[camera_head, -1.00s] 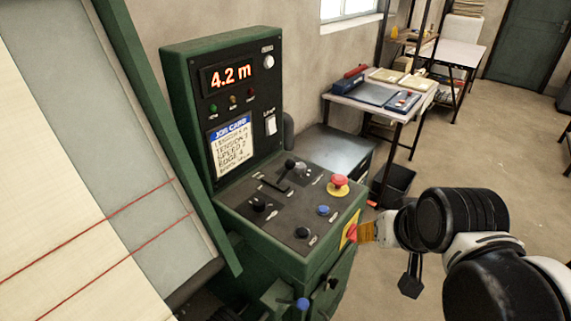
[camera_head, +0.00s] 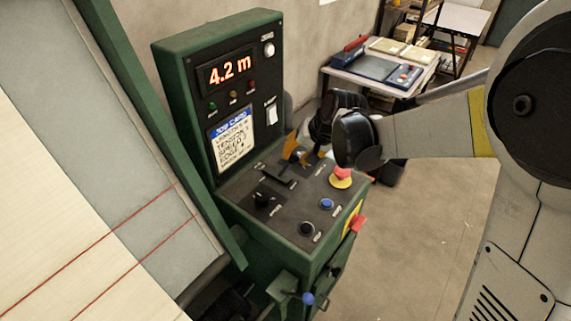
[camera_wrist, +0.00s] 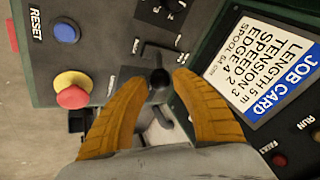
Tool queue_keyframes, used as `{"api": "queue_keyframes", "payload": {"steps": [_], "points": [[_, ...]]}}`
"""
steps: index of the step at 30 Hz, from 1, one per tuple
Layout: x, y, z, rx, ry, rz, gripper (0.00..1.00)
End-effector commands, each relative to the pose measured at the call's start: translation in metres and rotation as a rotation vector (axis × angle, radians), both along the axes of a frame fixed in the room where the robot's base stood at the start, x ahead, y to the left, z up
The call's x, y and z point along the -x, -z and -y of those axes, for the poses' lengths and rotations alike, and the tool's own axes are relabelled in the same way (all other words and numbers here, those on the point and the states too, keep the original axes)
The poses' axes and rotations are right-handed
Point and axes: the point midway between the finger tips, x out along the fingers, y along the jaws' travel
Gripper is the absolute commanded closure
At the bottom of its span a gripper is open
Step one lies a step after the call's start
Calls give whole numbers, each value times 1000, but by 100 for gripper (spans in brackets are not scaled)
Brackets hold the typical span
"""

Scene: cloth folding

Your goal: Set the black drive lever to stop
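The black ball knob of a lever (camera_wrist: 158,78) shows in the wrist view, between my two orange fingertips. My gripper (camera_wrist: 160,78) is open, with a gap on each side of the knob. In the head view my gripper (camera_head: 298,155) is over the back of the console's top panel, and its fingers and wrist largely hide the lever. A dark slotted guide (camera_head: 278,172) lies just in front of it. The lever's position marks are too small or covered to read.
The red mushroom button (camera_head: 342,174) on its yellow base is close beside my wrist. A blue button (camera_head: 326,204) and a black knob (camera_head: 262,199) are nearer the front. The upright panel (camera_head: 232,85) rises behind, showing 4.2 m and a job card (camera_head: 232,138).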

Motion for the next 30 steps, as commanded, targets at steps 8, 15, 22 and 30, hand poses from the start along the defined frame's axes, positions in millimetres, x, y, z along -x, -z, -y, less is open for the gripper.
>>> {"api": "queue_keyframes", "payload": {"steps": [8,15,22,30], "points": [[-23,57,-19,2,-1,0,69],[-33,76,-28,1,0,0,69],[-35,76,-29,1,1,1,69],[-35,76,-29,1,1,1,100]]}}
